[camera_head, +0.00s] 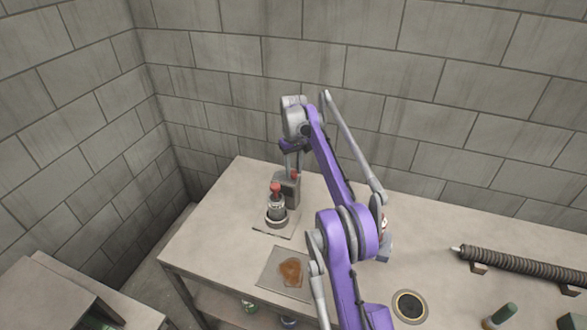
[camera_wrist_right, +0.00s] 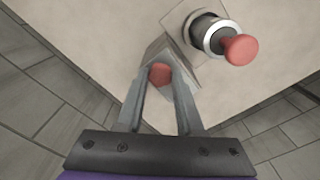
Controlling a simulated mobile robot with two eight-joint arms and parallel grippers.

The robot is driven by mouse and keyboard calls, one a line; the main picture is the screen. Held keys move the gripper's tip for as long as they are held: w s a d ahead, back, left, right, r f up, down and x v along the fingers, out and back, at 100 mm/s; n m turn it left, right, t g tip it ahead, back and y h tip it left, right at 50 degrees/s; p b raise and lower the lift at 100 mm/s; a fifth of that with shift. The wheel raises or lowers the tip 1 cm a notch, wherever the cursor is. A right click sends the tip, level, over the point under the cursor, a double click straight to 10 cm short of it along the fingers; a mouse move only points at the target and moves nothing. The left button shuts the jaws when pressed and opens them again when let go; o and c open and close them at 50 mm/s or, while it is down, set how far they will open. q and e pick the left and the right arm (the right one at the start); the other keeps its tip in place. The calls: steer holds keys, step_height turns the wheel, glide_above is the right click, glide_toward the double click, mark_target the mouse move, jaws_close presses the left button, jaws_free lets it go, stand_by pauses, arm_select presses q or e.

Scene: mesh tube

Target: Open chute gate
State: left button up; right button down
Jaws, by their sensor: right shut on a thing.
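A grey block (camera_head: 287,189) stands near the table's back left edge, with a small red knob (camera_wrist_right: 160,74) on it. My right gripper (camera_wrist_right: 160,78) reaches down from above, its two fingers shut on this red knob. In the head view the gripper is small and partly hidden by its own wrist. Beside the block stands a dark and silver cylinder (camera_head: 276,212) on a flat plate, topped by a larger red knob (camera_wrist_right: 240,49); the fingers are apart from it. I cannot tell from the pictures which part is the chute gate. My left gripper is not in view.
A square plate (camera_head: 269,280) with an amber piece (camera_head: 291,271) lies at the front. A dark ring (camera_head: 410,306), a ribbed tube (camera_head: 520,266) on small blocks and a green-handled tool (camera_head: 501,315) are at right. Block walls stand behind and left. My right arm crosses the table's middle.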

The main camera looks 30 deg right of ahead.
steer(key=shift+s+d+f, duration=0.1)
steer(key=shift+s+d, duration=0.15)
steer(key=shift+s, duration=0.05)
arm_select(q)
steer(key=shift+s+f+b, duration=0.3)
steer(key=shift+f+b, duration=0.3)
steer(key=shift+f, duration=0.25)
arm_select(e)
steer(key=s+d, duration=0.2)
steer(key=shift+s+d, duration=0.15)
steer(key=shift+s, duration=0.2)
steer(key=c, duration=0.8)
jaws_free()
steer(key=shift+o, duration=1.3)
steer(key=shift+r, duration=0.2)
